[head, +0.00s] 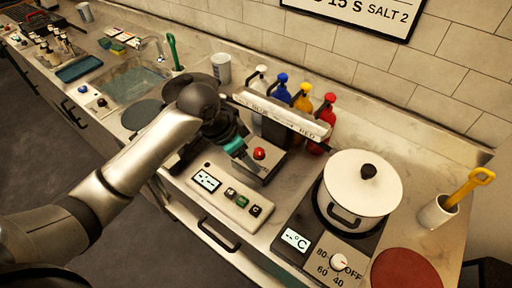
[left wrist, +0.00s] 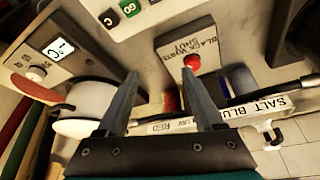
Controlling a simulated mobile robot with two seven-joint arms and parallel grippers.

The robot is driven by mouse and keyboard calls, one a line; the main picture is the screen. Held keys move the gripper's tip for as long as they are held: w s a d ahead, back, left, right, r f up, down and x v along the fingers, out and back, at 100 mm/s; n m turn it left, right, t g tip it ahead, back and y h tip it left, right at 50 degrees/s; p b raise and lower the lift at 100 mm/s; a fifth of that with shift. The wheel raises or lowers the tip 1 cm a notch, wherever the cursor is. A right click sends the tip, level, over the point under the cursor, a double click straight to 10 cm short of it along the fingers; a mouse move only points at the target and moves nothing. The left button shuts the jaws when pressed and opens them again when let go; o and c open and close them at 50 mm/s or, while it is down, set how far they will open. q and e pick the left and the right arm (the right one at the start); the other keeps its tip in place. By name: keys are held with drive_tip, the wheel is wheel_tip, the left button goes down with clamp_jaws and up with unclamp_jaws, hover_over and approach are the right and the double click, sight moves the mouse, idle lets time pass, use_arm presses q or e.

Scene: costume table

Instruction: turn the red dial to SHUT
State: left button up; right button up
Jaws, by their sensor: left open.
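The red dial (head: 259,153) is a small red knob on a grey box behind the scale-like panel. My left gripper (head: 248,164) is just left of and in front of the dial. In the left wrist view my left gripper (left wrist: 160,74) is open and empty, with the dial near its right fingertip; I cannot tell whether they touch. My right gripper is in neither view.
A long labelled bar (head: 285,115) lies behind the dial, before several coloured pump bottles (head: 303,98). A panel with a display and buttons (head: 232,193) is in front. A lidded white pot (head: 357,183) on a hob with a knob (head: 338,262) stands right.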

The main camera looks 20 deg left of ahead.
use_arm(q)
approach(258, 151)
drive_tip(key=b+x, duration=0.1)
drive_tip(key=x, duration=0.7)
drive_tip(key=shift+d+f+b, duration=0.1)
drive_tip(key=shift+f+b, duration=0.05)
drive_tip(key=shift+b, duration=0.2)
clamp_jaws()
idle(0.7)
